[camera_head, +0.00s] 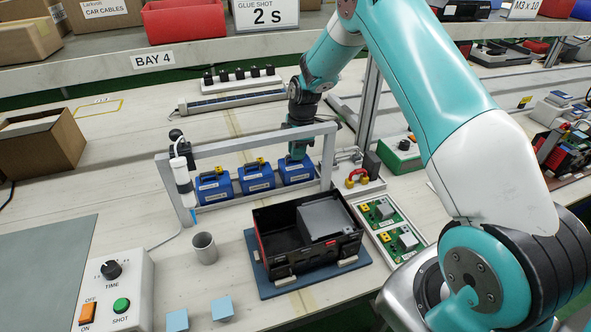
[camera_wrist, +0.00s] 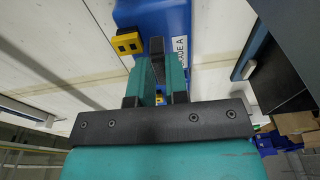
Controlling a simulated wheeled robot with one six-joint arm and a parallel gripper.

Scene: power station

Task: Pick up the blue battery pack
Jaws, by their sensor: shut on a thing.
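Three blue battery packs stand in a row by the grey frame: a left one (camera_head: 214,189), a middle one (camera_head: 257,181) and a right one (camera_head: 297,174). Each has a pale label and a yellow connector on top. My gripper (camera_head: 298,154) reaches down from above onto the right pack and is shut on its top. In the wrist view my gripper's fingers (camera_wrist: 158,72) meet the blue pack (camera_wrist: 160,14), with its yellow connector (camera_wrist: 127,43) and "GRADE A" label (camera_wrist: 180,50) beside them. The fingers hide the gripped part. I cannot tell whether the pack touches the bench.
The grey frame (camera_head: 243,145) surrounds the row closely. A black open case (camera_head: 265,222) on a blue mat stands in front, a grey cup (camera_head: 204,247) left of it. Green boards (camera_head: 384,212) lie right. A control box (camera_head: 118,292) stands front left.

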